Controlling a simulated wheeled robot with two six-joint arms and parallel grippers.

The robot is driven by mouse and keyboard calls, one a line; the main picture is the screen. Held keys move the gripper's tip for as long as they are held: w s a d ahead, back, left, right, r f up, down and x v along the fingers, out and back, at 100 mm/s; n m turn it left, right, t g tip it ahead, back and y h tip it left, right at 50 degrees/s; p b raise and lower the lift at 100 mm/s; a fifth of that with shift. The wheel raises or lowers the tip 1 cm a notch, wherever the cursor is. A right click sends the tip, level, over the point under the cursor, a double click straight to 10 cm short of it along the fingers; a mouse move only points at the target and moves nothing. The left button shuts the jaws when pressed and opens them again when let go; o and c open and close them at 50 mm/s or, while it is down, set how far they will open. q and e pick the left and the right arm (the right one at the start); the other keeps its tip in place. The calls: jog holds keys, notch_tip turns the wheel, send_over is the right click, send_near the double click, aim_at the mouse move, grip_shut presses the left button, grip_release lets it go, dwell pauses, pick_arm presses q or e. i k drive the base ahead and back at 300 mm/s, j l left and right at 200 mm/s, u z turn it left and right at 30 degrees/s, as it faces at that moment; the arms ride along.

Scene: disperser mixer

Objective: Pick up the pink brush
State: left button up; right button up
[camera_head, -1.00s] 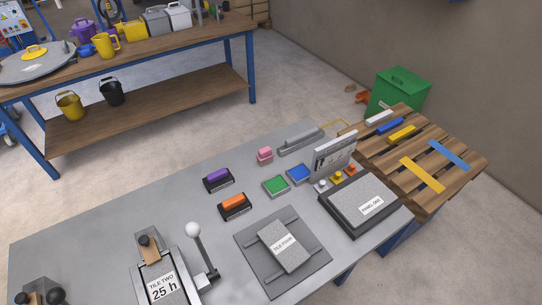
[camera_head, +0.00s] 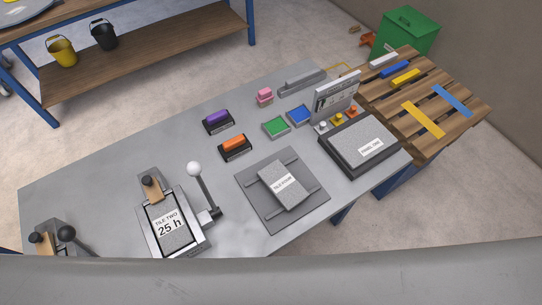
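A small pink brush (camera_head: 264,96) stands near the far edge of the grey table (camera_head: 110,160), just left of a long grey block (camera_head: 302,82). It looks apart from the things around it, and nothing covers it. Neither of my grippers shows in the head view.
Purple (camera_head: 217,121) and orange (camera_head: 234,147) brushes stand left of green (camera_head: 276,127) and blue (camera_head: 300,114) pads. An upright panel (camera_head: 336,97) stands right of these. A lever (camera_head: 202,187) rises near the front.

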aim_at(265, 97)
jog(key=l+u, duration=0.35)
jog(key=k+l+u, duration=0.15)
jog(key=u, duration=0.25)
jog(key=k+l+u, duration=0.15)
jog(key=l+u, duration=0.2)
